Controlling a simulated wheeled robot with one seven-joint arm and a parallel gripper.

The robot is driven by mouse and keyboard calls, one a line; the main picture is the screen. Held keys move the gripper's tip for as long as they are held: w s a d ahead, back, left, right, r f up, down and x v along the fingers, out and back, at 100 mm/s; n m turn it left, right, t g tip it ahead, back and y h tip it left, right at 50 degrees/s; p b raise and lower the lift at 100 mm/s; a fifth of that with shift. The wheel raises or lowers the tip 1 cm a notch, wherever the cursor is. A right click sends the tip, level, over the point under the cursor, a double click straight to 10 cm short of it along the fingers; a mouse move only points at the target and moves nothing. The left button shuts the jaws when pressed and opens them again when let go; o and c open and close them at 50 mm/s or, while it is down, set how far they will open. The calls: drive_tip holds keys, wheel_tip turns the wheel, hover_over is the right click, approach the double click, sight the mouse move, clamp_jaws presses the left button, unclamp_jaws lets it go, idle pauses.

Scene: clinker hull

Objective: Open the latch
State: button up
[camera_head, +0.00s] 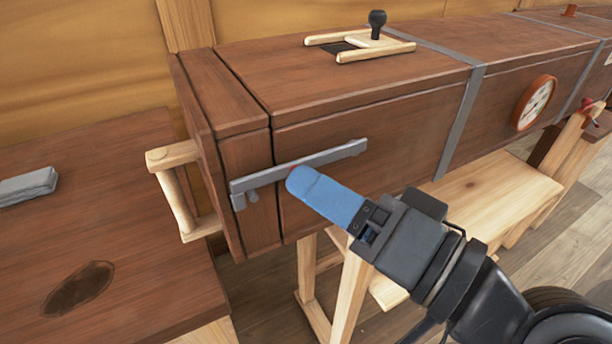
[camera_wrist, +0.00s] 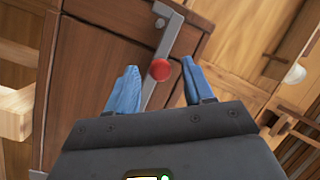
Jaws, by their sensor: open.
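The latch is a grey metal bar (camera_head: 330,154) on the front of a long brown wooden box (camera_head: 370,128). It spans the seam between the box body and its end door (camera_head: 247,155), with its left end in a grey catch (camera_head: 238,200). In the wrist view the bar (camera_wrist: 168,38) runs between my fingers and carries a red round knob (camera_wrist: 160,70). My gripper (camera_head: 300,178) has blue fingers and is at the bar's middle; in the head view the fingers mostly hide the knob. In the wrist view my gripper (camera_wrist: 157,82) is open, a finger on each side of the knob, with gaps showing.
A pale wooden handle (camera_head: 172,190) sticks out from the end door. A brown table (camera_head: 110,240) with a grey block (camera_head: 28,186) stands at left. On the box are a slide with a black knob (camera_head: 377,20) and a round gauge (camera_head: 535,102). Pale trestles (camera_head: 345,300) stand below.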

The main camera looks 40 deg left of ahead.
drive_tip(key=shift+w+a, duration=0.1)
drive_tip(key=shift+a, duration=1.4)
drive_tip(key=shift+c, duration=0.2)
clamp_jaws()
